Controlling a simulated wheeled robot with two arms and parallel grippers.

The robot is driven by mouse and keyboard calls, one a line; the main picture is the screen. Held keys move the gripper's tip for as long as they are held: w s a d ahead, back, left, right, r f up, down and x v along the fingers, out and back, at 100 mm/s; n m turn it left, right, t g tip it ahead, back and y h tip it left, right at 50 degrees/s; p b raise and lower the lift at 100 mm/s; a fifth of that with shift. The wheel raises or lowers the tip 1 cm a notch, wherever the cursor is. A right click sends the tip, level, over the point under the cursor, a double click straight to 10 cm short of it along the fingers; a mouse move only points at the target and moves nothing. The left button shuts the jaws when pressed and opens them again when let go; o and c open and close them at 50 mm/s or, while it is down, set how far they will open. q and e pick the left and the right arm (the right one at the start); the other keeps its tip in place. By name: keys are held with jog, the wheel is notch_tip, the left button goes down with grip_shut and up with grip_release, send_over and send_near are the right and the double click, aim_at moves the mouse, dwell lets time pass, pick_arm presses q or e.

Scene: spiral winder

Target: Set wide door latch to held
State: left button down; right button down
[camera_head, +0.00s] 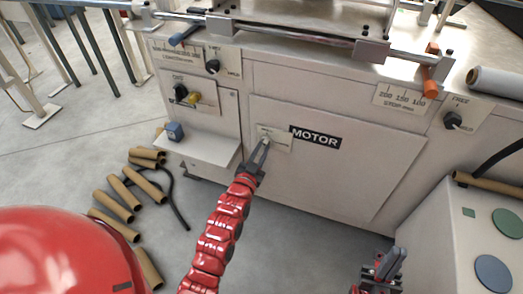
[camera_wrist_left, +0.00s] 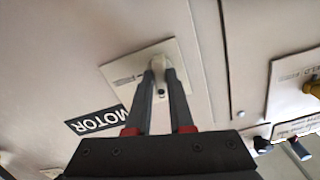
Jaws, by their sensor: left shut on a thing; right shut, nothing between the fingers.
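The wide door (camera_head: 345,175) is a pale panel on the machine front with a black MOTOR label (camera_head: 315,138), and it looks closed. Its latch is a small pale knob on a cream label plate (camera_head: 279,143) near the door's upper left corner. My left gripper (camera_head: 265,143) reaches up to the plate with its fingers shut on the latch. The left wrist view shows the pale latch (camera_wrist_left: 161,64) between the dark fingertips; the small print on the plate is unreadable. My right gripper (camera_head: 384,264) is shut and empty, low in front of the machine.
A black knob (camera_head: 453,119) marked FREE is at the right, and another black knob (camera_head: 213,66) is at the upper left. A small shelf (camera_head: 197,146) holds a blue block (camera_head: 174,131). Cardboard tubes (camera_head: 120,194) lie on the floor at left.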

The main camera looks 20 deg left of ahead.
pick_arm(q)
jog(key=shift+r+n+p, duration=0.25)
jog(key=shift+n+p, duration=0.25)
jog(key=shift+p, duration=0.15)
jog(key=shift+n, duration=0.6)
jog(key=shift+f+n, duration=0.15)
jog(key=shift+n, duration=0.35)
jog(key=c, duration=0.8)
grip_release()
